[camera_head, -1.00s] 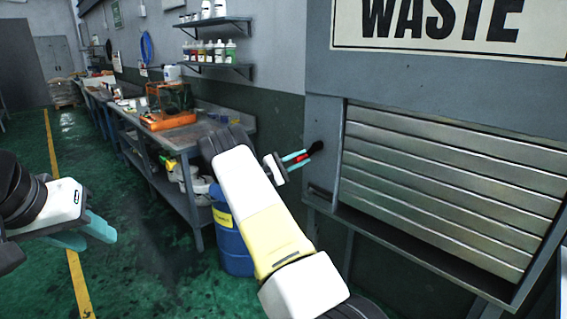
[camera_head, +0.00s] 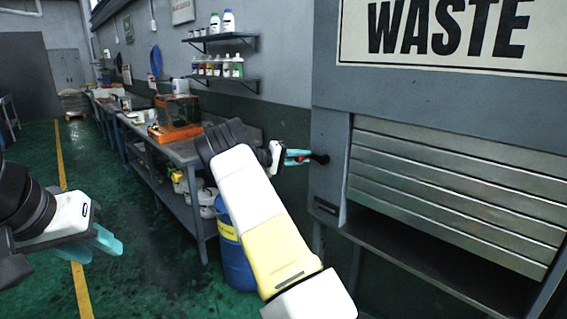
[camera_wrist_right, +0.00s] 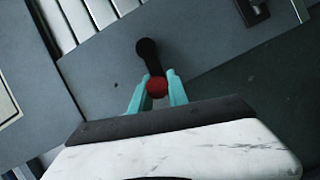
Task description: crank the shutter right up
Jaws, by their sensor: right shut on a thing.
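The slatted metal shutter (camera_head: 450,190) is set in a grey cabinet under a WASTE sign. It is part of the way up, with a dark opening below its lower edge. The crank, a black arm (camera_wrist_right: 149,55) with a red knob (camera_wrist_right: 157,87), is on the cabinet's left post. My right gripper (camera_head: 298,157) has its teal fingers shut on the red knob. In the right wrist view the fingers (camera_wrist_right: 157,95) sit on both sides of the knob. My left gripper (camera_head: 108,240) is at the lower left, away from the cabinet; its finger gap is not clear.
A workbench (camera_head: 185,150) with an orange device (camera_head: 175,118) stands left of the cabinet. A blue drum (camera_head: 235,255) is beneath my right arm. Wall shelves (camera_head: 222,80) hold bottles. The green floor (camera_head: 140,250) at the left is clear.

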